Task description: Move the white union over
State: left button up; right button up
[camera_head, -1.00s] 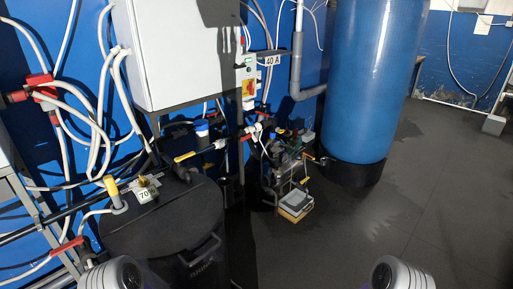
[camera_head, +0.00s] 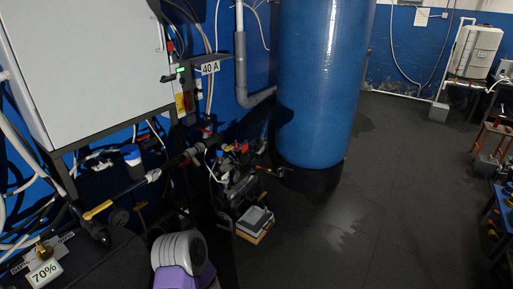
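A small white fitting (camera_head: 153,175), which may be the white union, sits on the dark pipe left of centre, beyond a yellow valve handle (camera_head: 98,210). A grey and purple part of my own arm rises at the bottom, below the pipe and apart from these fittings in the picture. Neither of my grippers shows.
A blue tank (camera_head: 322,85) stands behind the pump area. Open floor (camera_head: 400,190) lies right, before a cluttered bench (camera_head: 503,205).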

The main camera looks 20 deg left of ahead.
aim_at(191, 155)
jog(key=u, duration=0.25)
jog(key=i, duration=1.85)
jog(key=u, duration=0.95)
jog(key=i, duration=0.25)
jog(key=u, duration=0.15)
